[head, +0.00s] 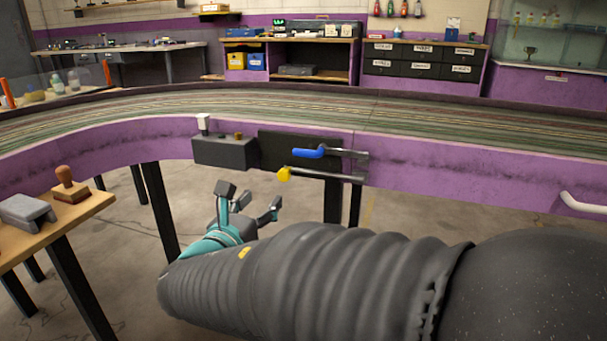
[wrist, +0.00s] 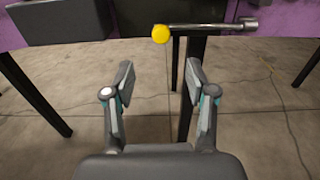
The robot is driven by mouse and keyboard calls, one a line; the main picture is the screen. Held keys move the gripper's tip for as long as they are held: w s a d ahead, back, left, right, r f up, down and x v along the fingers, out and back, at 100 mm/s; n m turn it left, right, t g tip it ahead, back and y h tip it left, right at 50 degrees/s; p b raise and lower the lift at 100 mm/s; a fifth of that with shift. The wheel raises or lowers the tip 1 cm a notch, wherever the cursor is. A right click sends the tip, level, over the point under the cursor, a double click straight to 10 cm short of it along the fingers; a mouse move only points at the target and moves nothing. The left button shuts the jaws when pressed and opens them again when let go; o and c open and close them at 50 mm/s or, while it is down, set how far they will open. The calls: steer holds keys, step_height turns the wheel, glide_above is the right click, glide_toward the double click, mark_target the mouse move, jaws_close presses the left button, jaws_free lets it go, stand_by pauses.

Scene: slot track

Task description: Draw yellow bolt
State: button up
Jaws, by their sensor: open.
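The yellow bolt has a round yellow knob (head: 284,174) on a metal rod below a blue-handled bolt (head: 310,152), on the purple side wall of the track. In the wrist view the yellow knob (wrist: 161,34) is ahead of my gripper (wrist: 160,78), beyond the fingertips and roughly centred between them. Its metal rod runs right to a bracket (wrist: 249,23). My gripper (head: 249,197) is open and empty, lower and to the left of the knob in the head view, apart from it. The blue handle is out of the wrist view.
A grey box (head: 224,153) with a white switch is mounted left of the bolts. A wooden table (head: 75,222) with a stamp (head: 68,182) stands at the left. Dark table legs (wrist: 192,85) stand behind the bolt. A white handle (head: 582,203) is at the right.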

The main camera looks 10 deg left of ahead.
mark_target(283, 177)
steer(key=w, duration=0.8)
steer(key=w+d, duration=0.1)
steer(key=w, duration=0.3)
steer(key=shift+w+d, duration=0.1)
steer(key=shift+w, duration=0.1)
jaws_close()
